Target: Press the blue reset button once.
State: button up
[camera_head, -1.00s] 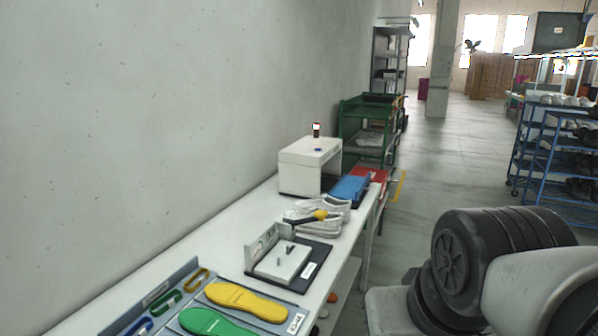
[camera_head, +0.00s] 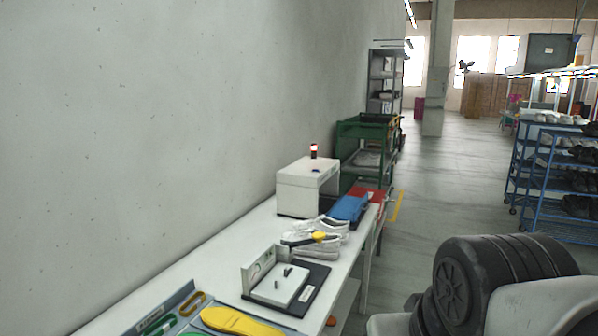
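The blue reset button (camera_head: 316,170) is a small blue spot on top of a white box-shaped unit (camera_head: 298,197) at the far end of the white bench. A small beacon with red and white bands (camera_head: 313,151) stands on the same unit, behind the button. My gripper is not in view, so I cannot tell whether it is open or shut. Part of my own arm, dark and light grey, fills the lower right, apart from the bench.
The white bench (camera_head: 222,247) runs along the wall. On it are white shoes (camera_head: 318,250), a blue tray (camera_head: 348,208), a fixture on a dark plate (camera_head: 312,291) and a yellow insole (camera_head: 238,322). A green cart (camera_head: 362,133) stands beyond. Floor (camera_head: 455,165) is clear between bench and blue rack (camera_head: 560,190).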

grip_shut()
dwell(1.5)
